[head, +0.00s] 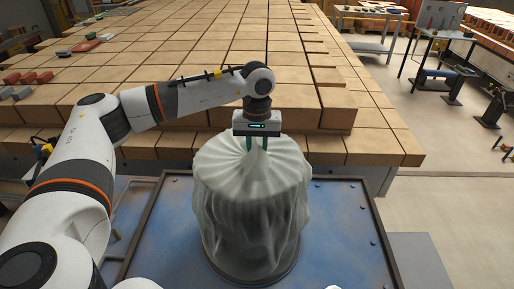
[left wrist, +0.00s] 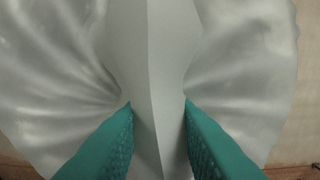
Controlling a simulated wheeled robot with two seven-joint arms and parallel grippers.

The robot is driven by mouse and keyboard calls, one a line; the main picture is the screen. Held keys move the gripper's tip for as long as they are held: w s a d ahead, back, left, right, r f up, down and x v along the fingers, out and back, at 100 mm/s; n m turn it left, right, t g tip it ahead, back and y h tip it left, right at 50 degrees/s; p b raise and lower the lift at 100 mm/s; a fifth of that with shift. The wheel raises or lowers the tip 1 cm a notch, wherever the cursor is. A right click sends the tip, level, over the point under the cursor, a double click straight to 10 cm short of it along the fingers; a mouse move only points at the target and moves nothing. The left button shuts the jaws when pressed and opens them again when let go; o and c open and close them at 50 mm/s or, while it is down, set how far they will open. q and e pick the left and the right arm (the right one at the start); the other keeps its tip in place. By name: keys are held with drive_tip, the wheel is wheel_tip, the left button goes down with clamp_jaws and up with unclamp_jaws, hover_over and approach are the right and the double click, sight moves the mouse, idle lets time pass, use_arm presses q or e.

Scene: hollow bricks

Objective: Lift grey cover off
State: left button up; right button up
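The grey cover (head: 250,200) is a draped cloth over a round, drum-like shape, with folds hanging down its sides. What is under it is hidden. My left gripper (head: 257,144) points straight down at the top of the cover. In the left wrist view, its two teal fingers (left wrist: 158,104) press on both sides of a raised ridge of the cover (left wrist: 155,60), and creases spread out from the fingertips. The cover still hangs down almost to a dark round base (head: 256,279). My right gripper is not in view.
The cover stands on a blue worktop (head: 340,230) with a dark raised rim. Behind it is a wide stack of tan blocks (head: 220,70). Small red and grey bricks (head: 35,77) lie at the left. A workbench (head: 440,40) stands at the back right.

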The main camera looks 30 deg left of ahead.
use_arm(q)
clamp_jaws()
drive_tip(key=shift+r+p, duration=0.35)
drive_tip(key=shift+r, duration=0.2)
wheel_tip(320, 180, up, 5)
drive_tip(key=p, duration=0.3)
wheel_tip(320, 180, up, 34)
drive_tip(key=p, duration=0.7)
drive_tip(key=shift+r, duration=0.25)
idle(1.3)
